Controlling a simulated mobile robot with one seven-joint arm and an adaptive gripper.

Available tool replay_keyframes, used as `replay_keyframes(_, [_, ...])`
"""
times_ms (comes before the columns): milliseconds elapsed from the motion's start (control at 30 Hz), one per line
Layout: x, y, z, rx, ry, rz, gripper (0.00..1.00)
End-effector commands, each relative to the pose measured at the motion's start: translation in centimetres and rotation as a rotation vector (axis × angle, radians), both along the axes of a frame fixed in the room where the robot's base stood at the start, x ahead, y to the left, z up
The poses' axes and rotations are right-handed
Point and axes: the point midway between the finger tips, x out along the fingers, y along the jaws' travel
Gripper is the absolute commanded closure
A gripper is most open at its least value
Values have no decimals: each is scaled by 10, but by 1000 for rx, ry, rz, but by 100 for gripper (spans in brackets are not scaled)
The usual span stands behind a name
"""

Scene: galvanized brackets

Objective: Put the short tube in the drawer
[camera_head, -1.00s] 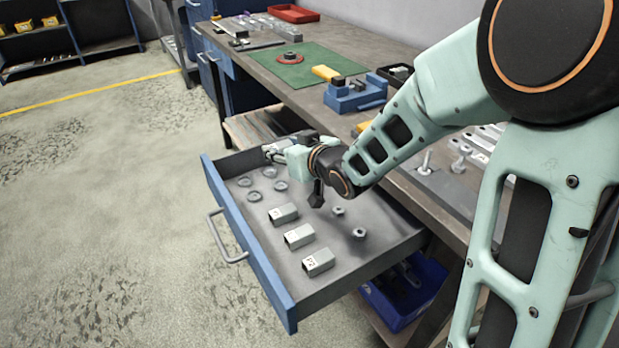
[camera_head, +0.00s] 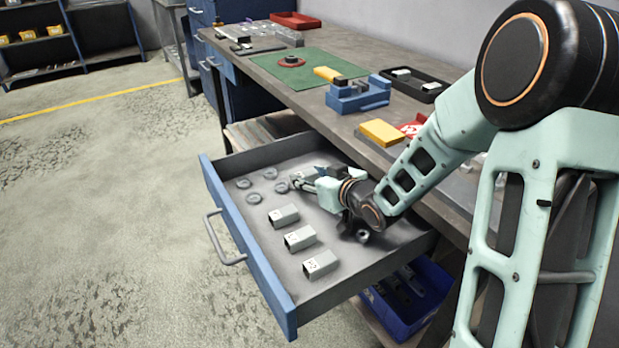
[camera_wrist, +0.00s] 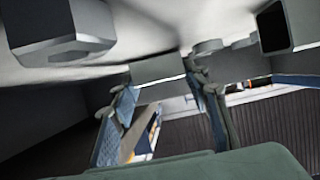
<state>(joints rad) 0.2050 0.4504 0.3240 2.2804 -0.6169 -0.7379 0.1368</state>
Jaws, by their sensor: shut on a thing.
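My gripper (camera_head: 303,184) is low inside the open drawer (camera_head: 262,262), toward its back. In the wrist view my gripper (camera_wrist: 160,105) has its two fingers on either side of a grey short tube (camera_wrist: 157,69), shut on it. In the head view the held tube is small and partly hidden by the fingers. Whether it touches the drawer floor I cannot tell. Three similar square grey tubes with labels, a far one (camera_head: 284,215), a middle one (camera_head: 300,238) and a near one (camera_head: 320,263), lie in a row on the drawer floor.
Several round washers (camera_head: 254,198) lie left of my gripper, and a nut (camera_head: 363,236) lies under my arm. The workbench (camera_head: 310,100) stands beside the drawer, with a blue vise (camera_head: 358,97) on it. A blue bin (camera_head: 410,300) is below. The drawer's near right floor is clear.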

Motion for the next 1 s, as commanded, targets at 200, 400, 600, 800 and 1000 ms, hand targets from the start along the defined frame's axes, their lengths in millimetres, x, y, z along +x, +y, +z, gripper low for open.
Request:
replay_keyframes(200, [0, 0, -3, 0, 0, 0, 52])
replay_keyframes(400, [0, 0, -3, 0, 0, 0, 40])
replay_keyframes(600, [0, 0, -1, 0, 0, 0, 40])
replay_keyframes(800, [-14, -11, 11, -2, -1, -2, 40])
replay_keyframes(1000, [-42, -28, 24, -1, 1, -1, 40])
